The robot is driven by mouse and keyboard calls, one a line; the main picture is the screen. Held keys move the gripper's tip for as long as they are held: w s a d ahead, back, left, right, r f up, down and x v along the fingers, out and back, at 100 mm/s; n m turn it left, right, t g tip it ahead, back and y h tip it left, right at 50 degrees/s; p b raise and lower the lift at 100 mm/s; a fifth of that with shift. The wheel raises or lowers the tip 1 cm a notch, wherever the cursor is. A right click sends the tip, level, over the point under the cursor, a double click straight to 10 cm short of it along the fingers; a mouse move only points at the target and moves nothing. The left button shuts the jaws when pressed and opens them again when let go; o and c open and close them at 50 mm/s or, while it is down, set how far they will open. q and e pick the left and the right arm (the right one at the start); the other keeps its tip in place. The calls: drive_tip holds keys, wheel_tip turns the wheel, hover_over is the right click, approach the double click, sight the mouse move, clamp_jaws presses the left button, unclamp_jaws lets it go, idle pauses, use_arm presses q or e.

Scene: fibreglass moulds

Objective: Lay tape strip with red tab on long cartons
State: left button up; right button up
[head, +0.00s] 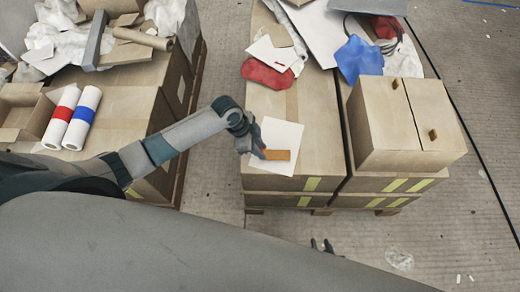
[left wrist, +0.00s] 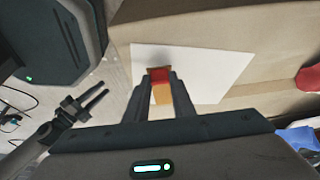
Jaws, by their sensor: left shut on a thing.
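My left gripper (head: 256,148) is shut on the tape strip (head: 277,155), an orange-brown piece over a white sheet (head: 283,133). In the left wrist view the strip's red tab (left wrist: 160,75) sits between the fingertips (left wrist: 160,80), with the orange part (left wrist: 162,95) behind it. I cannot tell whether the strip touches the sheet. The sheet lies on the front end of a long carton (head: 320,115). My right gripper (head: 321,245) shows only its tips in the head view, low over the floor; in the left wrist view (left wrist: 88,103) it is open and empty.
A box with two lids (head: 385,125) stands on the carton to the right. A red cloth (head: 267,76) and a blue cloth (head: 358,58) lie farther back. Bare floor lies between the stacks.

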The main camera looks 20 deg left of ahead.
use_arm(q)
drive_tip(key=shift+f, duration=0.7)
drive_tip(key=shift+f, duration=0.1)
drive_tip(key=o, duration=1)
drive_tip(key=v, duration=1.2)
